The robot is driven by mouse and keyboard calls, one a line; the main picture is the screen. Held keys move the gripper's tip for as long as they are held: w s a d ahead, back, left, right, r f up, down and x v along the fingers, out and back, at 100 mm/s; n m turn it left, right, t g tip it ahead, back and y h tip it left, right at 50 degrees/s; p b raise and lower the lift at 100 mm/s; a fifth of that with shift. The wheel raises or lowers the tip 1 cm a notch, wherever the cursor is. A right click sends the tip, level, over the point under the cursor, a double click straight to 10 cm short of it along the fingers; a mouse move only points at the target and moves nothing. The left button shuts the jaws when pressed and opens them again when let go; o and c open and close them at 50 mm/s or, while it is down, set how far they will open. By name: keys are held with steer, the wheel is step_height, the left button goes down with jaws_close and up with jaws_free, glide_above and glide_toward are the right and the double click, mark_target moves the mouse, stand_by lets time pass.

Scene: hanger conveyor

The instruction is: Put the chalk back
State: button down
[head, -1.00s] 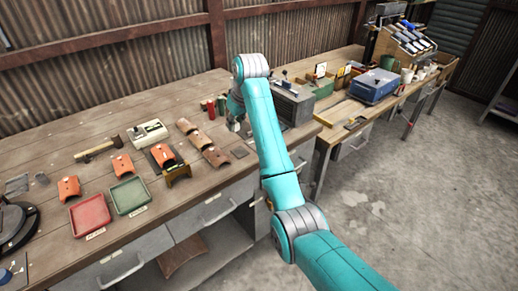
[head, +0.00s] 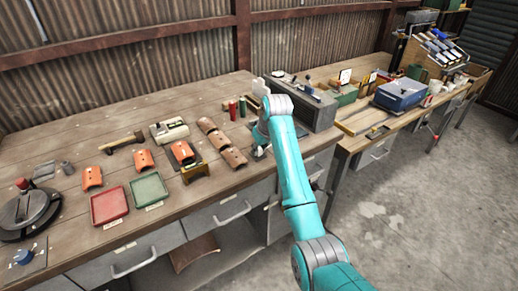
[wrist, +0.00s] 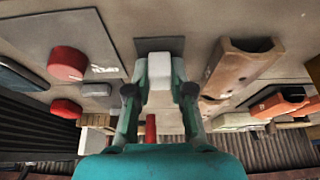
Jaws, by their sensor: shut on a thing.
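The chalk (wrist: 160,68) is a small white block. In the wrist view it sits between the two fingertips of my gripper (wrist: 160,88), which is shut on it. A dark grey square pad (wrist: 145,44) lies on the bench straight beyond the chalk, and the chalk overlaps it in that view. I cannot tell whether the chalk touches the pad. In the head view my gripper (head: 261,148) is low over the bench near its front edge, right of the brown curved tiles (head: 234,157). My arm hides part of this spot.
Brown tiles (wrist: 240,68) stand close to one side of the gripper. Red and green cylinders (head: 233,109) stand behind it, and a grey machine (head: 305,105) is to the right.

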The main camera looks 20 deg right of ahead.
steer(key=c, duration=1)
jaws_free()
steer(key=shift+f, duration=0.1)
steer(key=v, duration=1.2)
steer(key=shift+s, duration=0.1)
